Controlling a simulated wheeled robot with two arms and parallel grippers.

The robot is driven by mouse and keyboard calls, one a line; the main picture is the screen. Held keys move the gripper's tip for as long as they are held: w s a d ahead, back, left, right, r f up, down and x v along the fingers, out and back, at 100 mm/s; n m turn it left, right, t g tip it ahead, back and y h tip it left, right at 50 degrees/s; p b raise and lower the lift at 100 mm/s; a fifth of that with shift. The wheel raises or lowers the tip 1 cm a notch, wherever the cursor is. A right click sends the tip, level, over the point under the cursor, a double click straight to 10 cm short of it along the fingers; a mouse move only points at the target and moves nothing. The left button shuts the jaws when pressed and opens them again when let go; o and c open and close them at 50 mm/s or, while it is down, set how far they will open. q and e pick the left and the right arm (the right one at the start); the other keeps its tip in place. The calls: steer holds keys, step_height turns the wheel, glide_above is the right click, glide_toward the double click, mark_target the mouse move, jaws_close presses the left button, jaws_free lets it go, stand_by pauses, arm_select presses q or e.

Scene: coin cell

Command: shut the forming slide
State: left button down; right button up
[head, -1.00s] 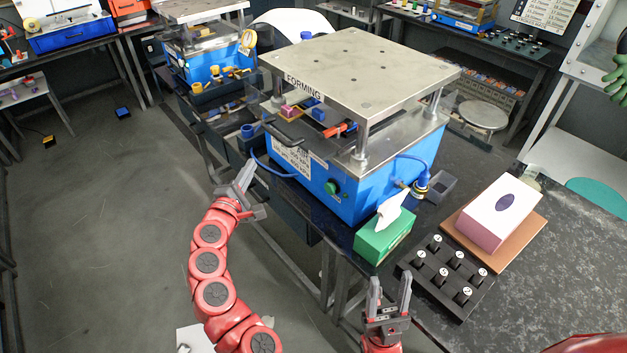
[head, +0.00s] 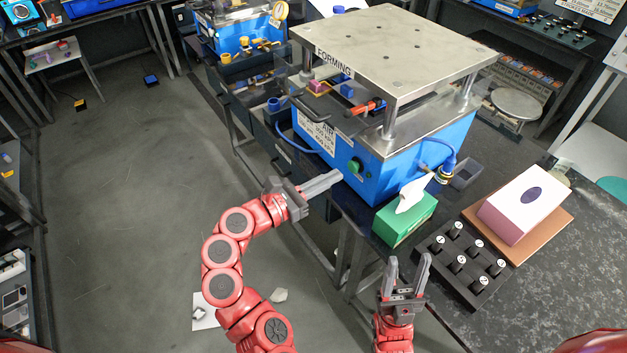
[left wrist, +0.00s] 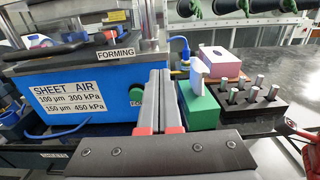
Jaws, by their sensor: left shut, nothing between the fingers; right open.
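The forming machine (head: 395,50) has a blue body and a steel top plate marked FORMING. Its slide (head: 325,108) sits under the top plate, with a dark handle (head: 312,124) standing out at the front left. I cannot tell how far out the slide is. My left gripper (head: 338,175) is shut and empty, in front of the blue body, below and right of the handle and close to the green button (head: 354,166). In the left wrist view the shut fingers (left wrist: 160,75) cover part of that button. My right gripper (head: 407,262) is open and empty, near the bench's front edge.
A green tissue box (head: 408,218) stands right of the machine's front corner. Beyond it are a black block with several numbered pegs (head: 465,262) and a pink-white box (head: 524,205) on a brown board. A blue hose (head: 290,144) loops left of the label. Open floor lies left.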

mark_target(365, 159)
arm_select(q)
steer(key=p+x, duration=0.2)
steer(key=x, duration=0.4)
steer(key=shift+r, duration=0.1)
steer(key=shift+w+d, duration=0.3)
steer(key=shift+d, duration=0.05)
steer(key=shift+w+d, duration=0.1)
steer(key=shift+w+d+p, duration=0.2)
steer(key=shift+p, duration=0.2)
steer(key=shift+w+d, duration=0.15)
steer(key=shift+d, duration=0.25)
steer(key=shift+w+d, duration=0.3)
steer(key=shift+d, duration=0.1)
steer(key=shift+s+a+p, duration=0.15)
steer(key=shift+p, duration=0.2)
